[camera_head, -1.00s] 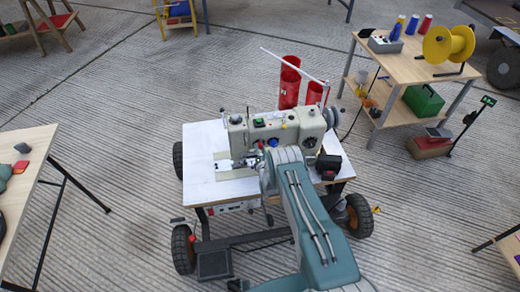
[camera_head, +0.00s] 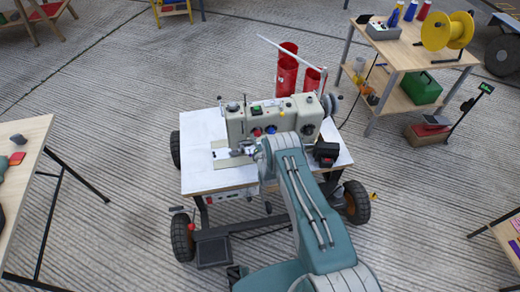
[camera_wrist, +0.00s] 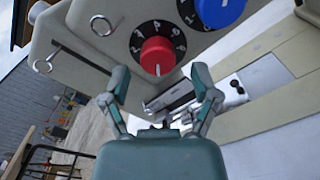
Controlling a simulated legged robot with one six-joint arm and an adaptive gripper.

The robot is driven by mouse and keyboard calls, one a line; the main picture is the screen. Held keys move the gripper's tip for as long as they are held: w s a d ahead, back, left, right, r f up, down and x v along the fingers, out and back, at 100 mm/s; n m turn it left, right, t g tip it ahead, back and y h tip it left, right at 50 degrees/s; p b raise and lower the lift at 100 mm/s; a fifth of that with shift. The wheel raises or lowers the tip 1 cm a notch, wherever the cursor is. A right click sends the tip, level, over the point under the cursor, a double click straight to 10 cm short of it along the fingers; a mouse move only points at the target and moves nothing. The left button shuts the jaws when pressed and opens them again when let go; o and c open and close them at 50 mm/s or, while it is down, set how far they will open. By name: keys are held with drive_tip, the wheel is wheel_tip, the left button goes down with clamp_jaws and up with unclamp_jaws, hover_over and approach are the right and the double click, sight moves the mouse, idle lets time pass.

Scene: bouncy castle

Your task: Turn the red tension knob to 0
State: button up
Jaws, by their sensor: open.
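The red tension knob (camera_wrist: 157,56) sits on a black numbered dial (camera_wrist: 146,31) on the cream sewing machine in the wrist view. Its white mark points toward the bottom of the picture; the digit there is not readable. My gripper (camera_wrist: 160,76) is open, with one finger on each side below the red knob. I see no clear contact. A blue knob (camera_wrist: 219,11) on a similar dial is at the upper right. In the head view the sewing machine (camera_head: 238,124) stands on a white table, and my arm hides most of the gripper there.
The white wheeled table (camera_head: 203,130) carries the machine. Red thread cones (camera_head: 287,74) stand behind it. A black box (camera_head: 326,151) is right of my arm. A wooden bench with a yellow spool (camera_head: 447,32) is at the back right. A wooden table (camera_head: 22,135) is at the left.

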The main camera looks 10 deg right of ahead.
drive_tip(key=s, duration=1.1)
drive_tip(key=shift+a+f, duration=0.1)
